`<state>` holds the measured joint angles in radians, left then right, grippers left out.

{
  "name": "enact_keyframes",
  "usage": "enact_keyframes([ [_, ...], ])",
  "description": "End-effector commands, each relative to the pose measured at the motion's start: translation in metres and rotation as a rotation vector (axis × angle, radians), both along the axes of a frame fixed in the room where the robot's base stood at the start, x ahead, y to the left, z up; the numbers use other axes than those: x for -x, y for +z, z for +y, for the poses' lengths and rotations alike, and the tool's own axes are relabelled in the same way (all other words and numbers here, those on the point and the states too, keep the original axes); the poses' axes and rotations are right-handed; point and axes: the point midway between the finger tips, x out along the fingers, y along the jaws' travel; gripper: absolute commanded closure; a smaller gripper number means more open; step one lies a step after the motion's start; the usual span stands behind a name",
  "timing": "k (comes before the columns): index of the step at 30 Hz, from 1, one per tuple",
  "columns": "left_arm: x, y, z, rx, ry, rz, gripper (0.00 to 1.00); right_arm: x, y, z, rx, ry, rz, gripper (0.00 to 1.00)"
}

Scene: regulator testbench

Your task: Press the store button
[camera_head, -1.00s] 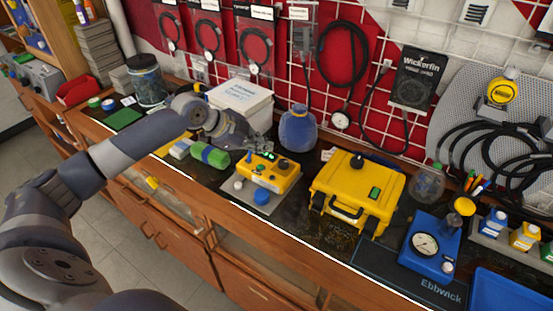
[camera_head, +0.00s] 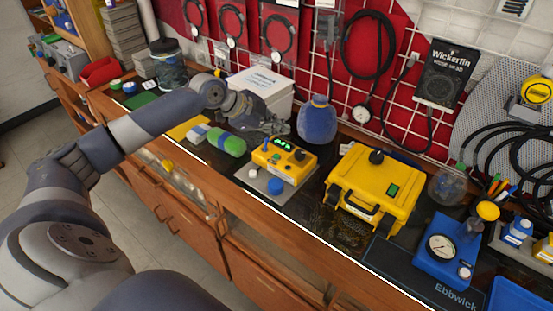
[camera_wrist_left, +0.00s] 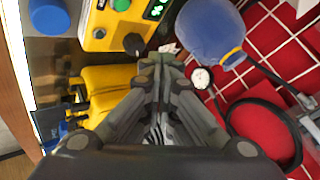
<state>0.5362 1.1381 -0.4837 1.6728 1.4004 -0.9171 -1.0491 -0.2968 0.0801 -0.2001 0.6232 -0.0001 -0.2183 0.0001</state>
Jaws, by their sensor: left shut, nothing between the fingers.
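A yellow tester (camera_head: 284,163) with a lit green display (camera_head: 283,143) sits on a grey plate on the bench. It also shows at the top of the left wrist view (camera_wrist_left: 112,38), with a black knob (camera_wrist_left: 133,42) and small buttons. I cannot read which one is the store button. My left gripper (camera_head: 284,128) is behind the tester's display side, above the bench. In the left wrist view its fingertips (camera_wrist_left: 160,66) are together and empty, just beyond the black knob in the picture. My right gripper is not in view.
A blue bottle (camera_head: 317,121) stands close behind the gripper. A blue round cap (camera_head: 275,186) is at the plate's front. A white box (camera_head: 260,92) stands behind.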

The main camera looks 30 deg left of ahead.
Motion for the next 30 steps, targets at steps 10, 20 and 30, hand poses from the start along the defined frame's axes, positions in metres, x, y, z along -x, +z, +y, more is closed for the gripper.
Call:
enact_keyframes([
  [10,0.000,-0.049,0.000,0.001,0.001,0.000,1.00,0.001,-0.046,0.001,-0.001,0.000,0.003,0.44],
  [20,0.000,-0.066,0.000,0.000,0.001,-0.001,1.00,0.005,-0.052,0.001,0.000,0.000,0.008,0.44],
  [30,0.000,-0.066,0.000,0.000,0.001,-0.001,1.00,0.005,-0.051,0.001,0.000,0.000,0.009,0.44],
])
